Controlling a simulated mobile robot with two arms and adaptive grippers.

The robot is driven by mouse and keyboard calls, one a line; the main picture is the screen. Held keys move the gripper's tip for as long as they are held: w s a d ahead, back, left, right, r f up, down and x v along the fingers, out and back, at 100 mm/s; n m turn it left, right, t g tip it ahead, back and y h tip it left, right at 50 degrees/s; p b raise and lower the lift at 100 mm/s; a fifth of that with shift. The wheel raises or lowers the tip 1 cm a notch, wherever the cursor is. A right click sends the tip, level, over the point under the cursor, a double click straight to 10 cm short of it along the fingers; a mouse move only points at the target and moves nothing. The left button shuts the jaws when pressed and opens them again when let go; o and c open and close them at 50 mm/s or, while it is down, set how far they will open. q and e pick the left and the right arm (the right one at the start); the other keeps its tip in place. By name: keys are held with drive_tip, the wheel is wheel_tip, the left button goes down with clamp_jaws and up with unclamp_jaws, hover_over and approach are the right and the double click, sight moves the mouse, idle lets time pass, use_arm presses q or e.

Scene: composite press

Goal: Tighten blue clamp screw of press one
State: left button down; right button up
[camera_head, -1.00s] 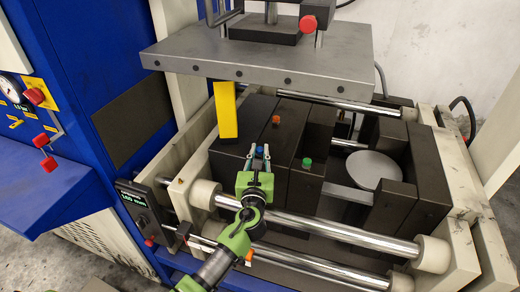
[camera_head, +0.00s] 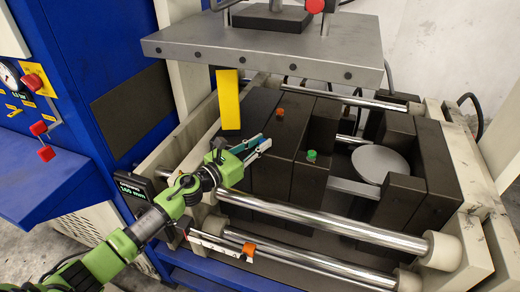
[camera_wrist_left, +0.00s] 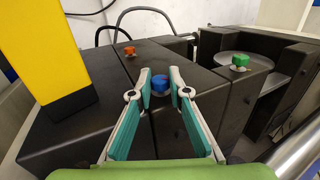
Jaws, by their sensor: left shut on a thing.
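The blue clamp screw (camera_wrist_left: 160,84) is a small knob on top of the black clamp blocks (camera_head: 270,180) of the press. My left gripper (camera_wrist_left: 160,83) is shut on it, one green-padded finger on each side in the left wrist view. In the head view my left gripper (camera_head: 264,144) reaches in from the left, and its fingers mostly hide the screw. An orange screw (camera_head: 280,112) stands on the blocks behind, and a green screw (camera_head: 312,156) to the right. My right gripper is not in view.
A yellow upright piece (camera_head: 229,98) stands close behind my left gripper. A grey plate (camera_head: 262,48) hangs above the blocks. Steel rods (camera_head: 310,218) run along the front. A grey round disc (camera_head: 380,164) lies at the right.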

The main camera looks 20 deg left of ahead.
use_arm(q)
drive_tip(key=shift+h, duration=0.3)
drive_tip(key=c, duration=1.9)
unclamp_jaws()
drive_tip(key=shift+s+a, duration=0.1)
drive_tip(key=v, duration=1.1)
drive_tip(key=shift+s+a+r, duration=0.1)
drive_tip(key=shift+s+a, duration=0.1)
drive_tip(key=shift+s, duration=0.1)
